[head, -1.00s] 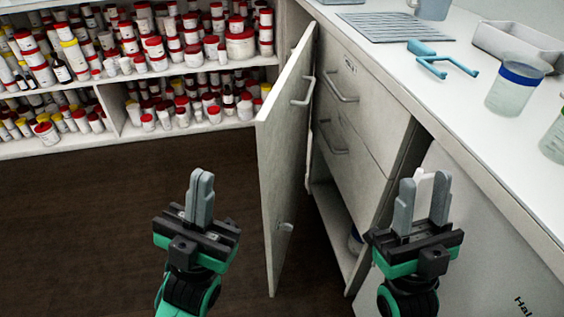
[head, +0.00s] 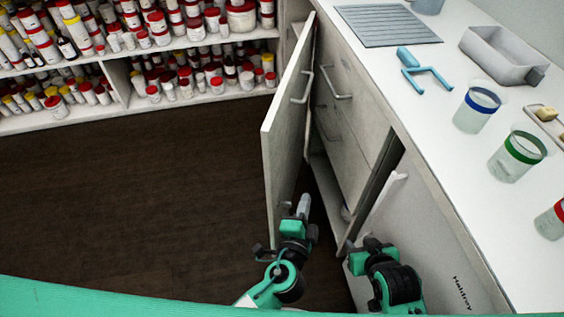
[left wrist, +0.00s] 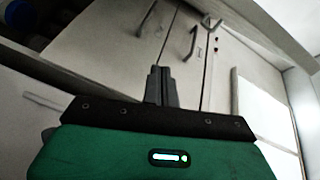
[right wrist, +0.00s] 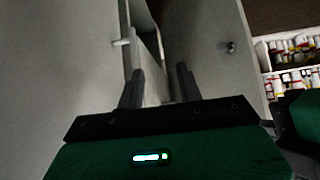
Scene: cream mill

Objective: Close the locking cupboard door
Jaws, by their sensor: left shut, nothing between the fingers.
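The pale cupboard door (head: 283,135) stands open in the head view, swung out from the counter unit, with a bar handle (head: 305,88). My left gripper (head: 303,205) is shut and empty, at the door's lower part; whether it touches is unclear. In the left wrist view its closed fingers (left wrist: 161,86) point towards pale panels with bar handles. My right gripper (head: 372,243) is right of the left one, beside the counter's front. In the right wrist view its fingers (right wrist: 158,87) are apart with nothing held, and a door panel with a round lock-like fitting (right wrist: 230,47) lies beyond.
The counter (head: 400,100) on the right carries a blue tool (head: 425,75), a grey tray (head: 500,55) and several beakers. Shelves (head: 120,90) of red-capped jars stand at the back left. The dark floor (head: 130,190) left of the door is clear.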

